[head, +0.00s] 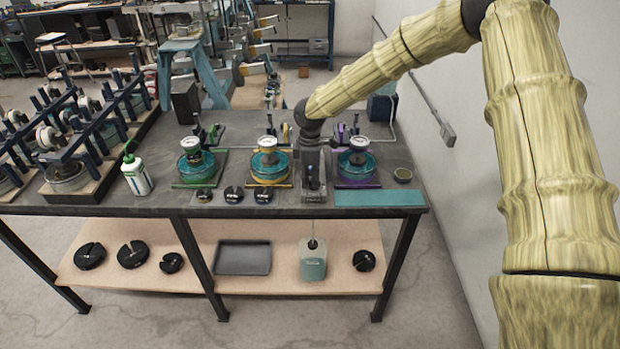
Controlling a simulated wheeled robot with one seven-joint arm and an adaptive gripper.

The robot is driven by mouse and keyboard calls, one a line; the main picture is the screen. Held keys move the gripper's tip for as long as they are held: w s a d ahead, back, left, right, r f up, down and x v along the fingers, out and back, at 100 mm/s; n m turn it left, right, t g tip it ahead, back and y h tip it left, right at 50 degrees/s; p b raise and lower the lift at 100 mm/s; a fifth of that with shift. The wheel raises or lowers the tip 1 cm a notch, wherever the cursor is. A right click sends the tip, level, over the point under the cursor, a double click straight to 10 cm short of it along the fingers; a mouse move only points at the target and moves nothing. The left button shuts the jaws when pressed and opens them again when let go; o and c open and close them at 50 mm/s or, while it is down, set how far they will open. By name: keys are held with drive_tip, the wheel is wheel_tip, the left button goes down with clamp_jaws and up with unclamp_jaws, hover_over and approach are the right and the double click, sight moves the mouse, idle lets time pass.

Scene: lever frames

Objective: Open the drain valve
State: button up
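Three round cells stand in a row on the dark bench: one with green trim (196,166), one with yellow trim (269,164) and one with purple trim (357,165). Each has a teal ring and a white dial gauge on top. Small levers or valves stand behind them, but I cannot tell which is the drain valve. My gripper (313,184) points down between the yellow and purple cells, at the front of the bench. It is dark and small here, so its finger opening and any contact are unclear. My wrist hides what lies behind it.
A white bottle with a green top (136,174) stands left of the cells. Several black discs lie along the front edge. The lower shelf (200,279) holds a tray, weights and a jug.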

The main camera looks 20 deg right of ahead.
clamp_jaws()
drive_tip(key=shift+w+m, duration=0.1)
drive_tip(key=shift+m, duration=0.2)
drive_tip(key=shift+w+m+b, duration=0.1)
drive_tip(key=shift+m+b, duration=0.35)
drive_tip(key=shift+m, duration=0.45)
drive_tip(key=m, duration=0.2)
drive_tip(key=m+b, duration=0.1)
drive_tip(key=m, duration=0.2)
drive_tip(key=shift+w+d+m, duration=0.2)
drive_tip(key=shift+m, duration=0.1)
drive_tip(key=m, duration=0.3)
drive_tip(key=shift+d+r, duration=0.1)
drive_tip(key=shift+d, duration=0.1)
drive_tip(key=shift+w+d+m+b, duration=0.15)
drive_tip(key=shift+m+b, duration=0.15)
drive_tip(key=shift+m, duration=1.7)
drive_tip(key=o, duration=0.6)
unclamp_jaws()
drive_tip(key=shift+c, duration=0.2)
